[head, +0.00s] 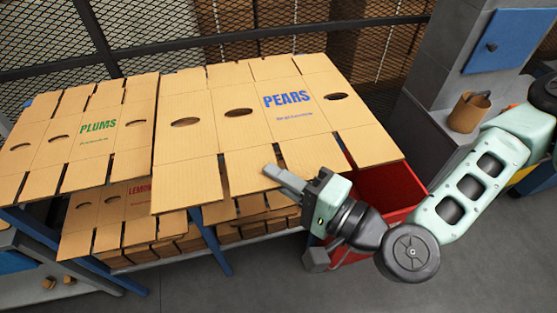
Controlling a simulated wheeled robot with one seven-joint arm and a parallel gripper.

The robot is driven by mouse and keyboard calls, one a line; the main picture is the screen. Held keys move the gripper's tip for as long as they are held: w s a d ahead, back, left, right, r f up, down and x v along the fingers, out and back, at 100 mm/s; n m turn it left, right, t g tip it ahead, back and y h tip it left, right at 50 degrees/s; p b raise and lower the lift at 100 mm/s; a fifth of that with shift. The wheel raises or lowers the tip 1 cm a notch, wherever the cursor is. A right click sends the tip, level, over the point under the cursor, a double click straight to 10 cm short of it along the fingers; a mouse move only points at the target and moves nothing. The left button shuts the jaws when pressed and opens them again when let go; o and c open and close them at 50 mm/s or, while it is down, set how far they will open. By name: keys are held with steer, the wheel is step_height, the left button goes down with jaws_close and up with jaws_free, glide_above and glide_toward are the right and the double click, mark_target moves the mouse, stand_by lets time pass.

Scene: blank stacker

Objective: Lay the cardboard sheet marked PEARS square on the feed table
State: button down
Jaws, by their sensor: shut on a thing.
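The PEARS sheet (221,84) is a large flat tan cardboard blank with blue lettering, slots and oval hand holes. It lies or is held over the blue-legged rack at the centre, turned slightly in the picture, its flaps overhanging the front. My gripper (271,174) is at the sheet's front edge, shut on one of its front flaps. The fingertips are partly hidden against the cardboard. Whether the sheet rests fully on what is below it cannot be told. I cannot make out the feed table for certain.
The PLUMS sheet (74,150) lies close along the left. A LEMON-marked sheet (112,208) and several stacked blanks are on the lower shelf. A red bin (385,200) stands beneath the sheet's right front. Wire mesh (150,25) closes the back. Grey floor (300,285) is clear in front.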

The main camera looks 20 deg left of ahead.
steer(key=s+p, duration=0.1)
steer(key=d+p, duration=0.1)
steer(key=p, duration=0.1)
steer(key=shift+s+r+p, duration=0.2)
steer(key=shift+s+p, duration=0.1)
steer(key=shift+s, duration=0.05)
stand_by(0.8)
